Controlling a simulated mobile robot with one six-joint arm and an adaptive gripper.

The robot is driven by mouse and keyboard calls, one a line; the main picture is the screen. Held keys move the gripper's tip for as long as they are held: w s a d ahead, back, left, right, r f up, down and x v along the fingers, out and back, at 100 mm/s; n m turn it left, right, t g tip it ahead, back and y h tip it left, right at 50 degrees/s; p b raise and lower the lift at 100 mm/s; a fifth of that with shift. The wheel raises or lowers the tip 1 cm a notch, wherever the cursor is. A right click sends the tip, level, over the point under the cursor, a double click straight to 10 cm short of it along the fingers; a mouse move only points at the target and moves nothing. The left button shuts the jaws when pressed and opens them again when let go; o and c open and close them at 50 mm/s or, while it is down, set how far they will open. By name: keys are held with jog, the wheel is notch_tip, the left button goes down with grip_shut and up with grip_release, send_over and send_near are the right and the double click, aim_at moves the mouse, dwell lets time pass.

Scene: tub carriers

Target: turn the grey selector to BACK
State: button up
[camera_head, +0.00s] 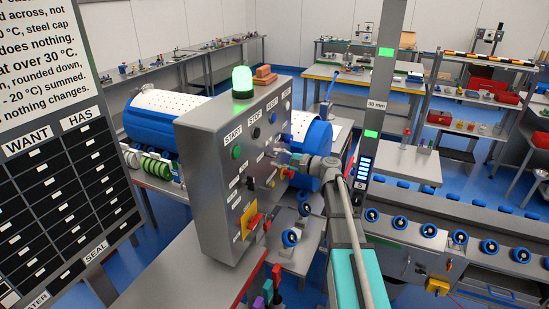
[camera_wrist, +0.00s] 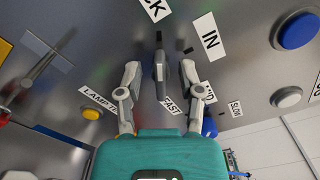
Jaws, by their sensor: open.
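The grey selector (camera_wrist: 160,68) is a narrow upright bar on the metal panel in the wrist view. A partly cut-off label ending in "CK" (camera_wrist: 155,8) is above it, and a label "IN" (camera_wrist: 210,38) is to its upper right. My gripper (camera_wrist: 160,72) is open, with one finger on each side of the selector; gaps show between the fingers and the bar. In the head view my gripper (camera_head: 291,163) is at the right side of the control panel (camera_head: 212,165), and I cannot make out the selector there.
A blue button (camera_wrist: 297,31) and a white-and-grey button (camera_wrist: 287,97) are to the right of my gripper. A yellow button (camera_wrist: 92,114) is to its left. Labels including "FAST" (camera_wrist: 169,107) and "SLOW" (camera_wrist: 235,109) are below. A green lamp (camera_head: 242,80) glows on the panel top.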

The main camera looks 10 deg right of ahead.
jog(key=v, duration=1.1)
dwell(0.4)
jog(key=s+a+f+n+g+h, duration=0.65)
jog(key=s+a+f, duration=0.4)
jog(key=f, duration=0.25)
jog(key=s+f+n+g+h, duration=0.2)
jog(key=s+f+n+h, duration=0.1)
jog(key=s+h, duration=0.1)
jog(key=s+f+n+g+h+b, duration=0.1)
jog(key=s+f+n+g+h, duration=0.1)
jog(key=s, duration=0.4)
jog(key=shift+s+f+n+h, duration=0.25)
jog(key=shift+f+n+h, duration=0.55)
jog(key=shift+h, duration=0.25)
